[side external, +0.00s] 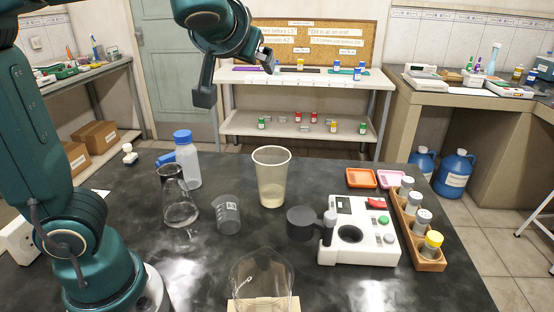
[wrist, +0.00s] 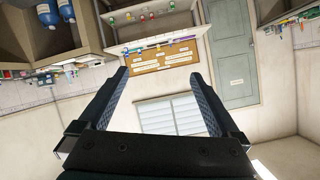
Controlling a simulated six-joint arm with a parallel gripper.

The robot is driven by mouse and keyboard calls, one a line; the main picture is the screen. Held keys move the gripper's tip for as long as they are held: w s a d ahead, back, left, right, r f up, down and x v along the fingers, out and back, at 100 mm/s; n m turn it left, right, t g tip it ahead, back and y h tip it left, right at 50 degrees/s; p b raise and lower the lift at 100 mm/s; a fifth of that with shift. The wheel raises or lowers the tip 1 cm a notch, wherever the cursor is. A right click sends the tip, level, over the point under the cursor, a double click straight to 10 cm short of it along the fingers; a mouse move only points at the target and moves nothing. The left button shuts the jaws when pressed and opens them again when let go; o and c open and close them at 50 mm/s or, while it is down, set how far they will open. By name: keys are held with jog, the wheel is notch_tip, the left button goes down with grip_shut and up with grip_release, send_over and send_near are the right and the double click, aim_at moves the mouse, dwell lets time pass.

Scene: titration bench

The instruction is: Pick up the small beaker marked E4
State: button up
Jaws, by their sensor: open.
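A small clear beaker (side external: 227,213) with white print stands on the dark bench in the side view, left of the tall cup. Its print is too small to read, so I cannot confirm E4. Another clear vessel (side external: 261,280) stands at the front edge, with no readable mark. My gripper (wrist: 158,80) is open and empty in the wrist view, its two fingers wide apart and facing the far wall. In the side view my wrist is high at the top, well above and behind the beaker. The wrist view shows no beaker.
A flask (side external: 178,207) and a blue-capped bottle (side external: 187,160) stand left of the beaker. A tall cup (side external: 271,178) stands to its right, then a dark cylinder (side external: 302,223), a white instrument (side external: 358,232) and a wooden vial rack (side external: 417,230).

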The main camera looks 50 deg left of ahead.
aim_at(225, 202)
jog(key=s+d+m+g+y, duration=0.1)
jog(key=s+m+g+y, duration=0.35)
jog(key=m, duration=2.25)
jog(key=shift+g+h, duration=0.35)
jog(key=shift+h, duration=0.2)
jog(key=f, duration=0.9)
jog(key=s+f, duration=0.1)
jog(key=f, duration=1.8)
jog(key=shift+s+d, duration=0.2)
jog(key=shift+s, duration=0.2)
jog(key=shift+x, duration=2.55)
jog(key=c, duration=1.4)
jog(key=shift+c, duration=0.2)
jog(key=shift+r, duration=0.1)
